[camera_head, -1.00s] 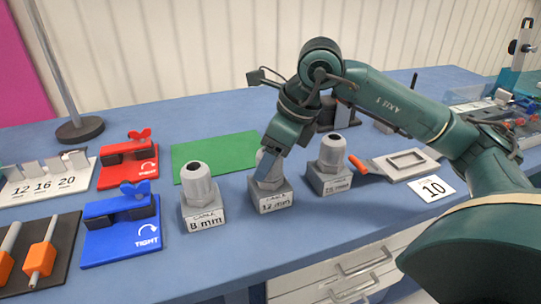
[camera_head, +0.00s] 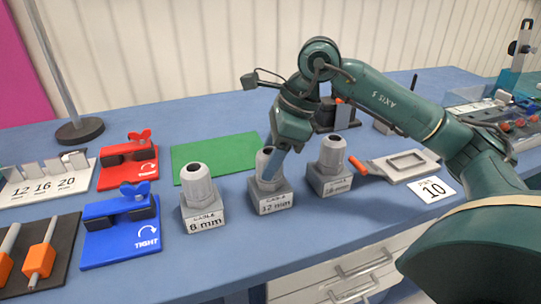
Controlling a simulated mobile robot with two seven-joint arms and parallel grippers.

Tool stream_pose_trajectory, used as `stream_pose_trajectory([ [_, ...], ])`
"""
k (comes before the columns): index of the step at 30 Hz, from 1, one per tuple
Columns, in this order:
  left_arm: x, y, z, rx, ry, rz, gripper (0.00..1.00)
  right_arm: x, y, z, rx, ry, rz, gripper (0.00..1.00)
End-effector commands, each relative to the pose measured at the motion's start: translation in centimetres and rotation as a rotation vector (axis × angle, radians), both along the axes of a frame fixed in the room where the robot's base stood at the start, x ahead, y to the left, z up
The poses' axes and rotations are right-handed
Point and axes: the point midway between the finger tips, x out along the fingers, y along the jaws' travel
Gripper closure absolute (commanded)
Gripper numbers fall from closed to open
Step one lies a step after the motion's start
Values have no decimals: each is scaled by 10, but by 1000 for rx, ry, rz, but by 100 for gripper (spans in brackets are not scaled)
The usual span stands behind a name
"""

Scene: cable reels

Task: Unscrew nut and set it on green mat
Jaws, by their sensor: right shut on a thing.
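Three grey cable glands with dome nuts stand in a row on labelled blocks. The left gland nut (camera_head: 196,183) sits on a block marked about 8 mm. The middle gland nut (camera_head: 263,168) sits on a block labelled 12 mm (camera_head: 272,203). The right gland nut (camera_head: 332,152) stands beside it. My right gripper (camera_head: 270,172) points down at the middle nut and is shut on it; the nut is still at its block, and the fingers partly hide it. The green mat (camera_head: 214,153) lies flat and bare behind the row. My left gripper is not in view.
A red fixture (camera_head: 127,165) and a blue fixture marked TIGHT (camera_head: 120,230) stand at left. A sizing rack (camera_head: 45,185) and orange-handled tools (camera_head: 42,258) lie farther left. An orange-handled tool, a grey tray (camera_head: 405,164) and a card marked 10 (camera_head: 432,190) lie at right.

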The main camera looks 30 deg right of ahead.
Motion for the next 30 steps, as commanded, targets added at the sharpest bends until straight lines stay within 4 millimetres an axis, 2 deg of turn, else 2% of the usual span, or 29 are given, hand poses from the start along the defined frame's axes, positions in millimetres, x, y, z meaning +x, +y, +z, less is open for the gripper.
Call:
stream_pose_trajectory([
  [1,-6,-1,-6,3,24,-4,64,0,1,0,3,5,67,82],
  [14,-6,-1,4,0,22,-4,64,-1,2,0,6,7,723,82],
  [20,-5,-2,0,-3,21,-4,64,-1,2,-2,5,7,1062,82],
  [22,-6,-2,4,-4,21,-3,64,-1,2,1,5,7,1178,82],
  [24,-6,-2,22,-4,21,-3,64,-2,2,8,4,12,1279,82],
  [30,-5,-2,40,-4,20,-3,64,-2,1,2,5,11,1502,82],
])
